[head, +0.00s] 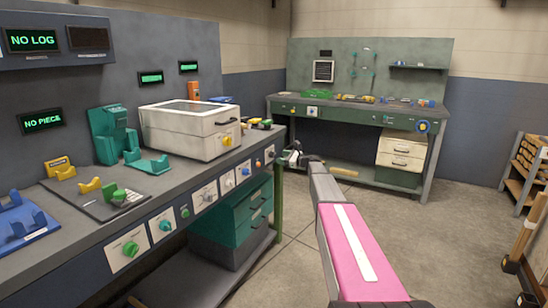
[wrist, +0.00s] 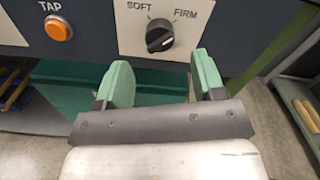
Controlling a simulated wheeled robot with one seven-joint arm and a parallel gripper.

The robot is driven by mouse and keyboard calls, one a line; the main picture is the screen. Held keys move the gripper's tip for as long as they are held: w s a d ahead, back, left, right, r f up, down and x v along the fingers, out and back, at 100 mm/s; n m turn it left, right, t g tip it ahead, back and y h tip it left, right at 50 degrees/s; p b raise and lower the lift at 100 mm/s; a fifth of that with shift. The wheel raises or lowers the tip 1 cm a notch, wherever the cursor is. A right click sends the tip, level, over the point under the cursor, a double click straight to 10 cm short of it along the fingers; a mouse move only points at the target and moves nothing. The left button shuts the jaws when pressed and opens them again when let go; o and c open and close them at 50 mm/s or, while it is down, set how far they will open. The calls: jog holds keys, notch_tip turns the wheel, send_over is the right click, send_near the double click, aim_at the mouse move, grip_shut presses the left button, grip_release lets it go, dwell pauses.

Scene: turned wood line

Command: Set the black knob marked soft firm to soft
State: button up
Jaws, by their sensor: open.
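The black knob (wrist: 160,35) sits on a white plate (wrist: 136,47) with SOFT printed at its upper left and FIRM at its upper right. A pale mark shows on the knob, slanting toward the right, but I cannot tell for sure which word it points at. My gripper (wrist: 164,76) is open and empty, its two green fingers apart just in front of and below the knob, not touching it. In the head view my gripper (head: 293,156) is by the right end of the bench front, near the small plate (head: 270,153) there.
An orange TAP button (wrist: 58,28) is left of the knob. More plates with knobs, including a green knob (head: 130,249), line the bench front (head: 90,265). Teal drawers (head: 240,212) stand underneath. Floor (head: 290,245) is open to the right; another bench (head: 350,115) stands behind.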

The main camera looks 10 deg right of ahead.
aim_at(274, 154)
jog(key=x, duration=0.5)
jog(key=shift+w+a, duration=0.25)
jog(key=shift+c, duration=0.3)
jog(key=c, duration=0.9)
jog(key=shift+o, duration=0.2)
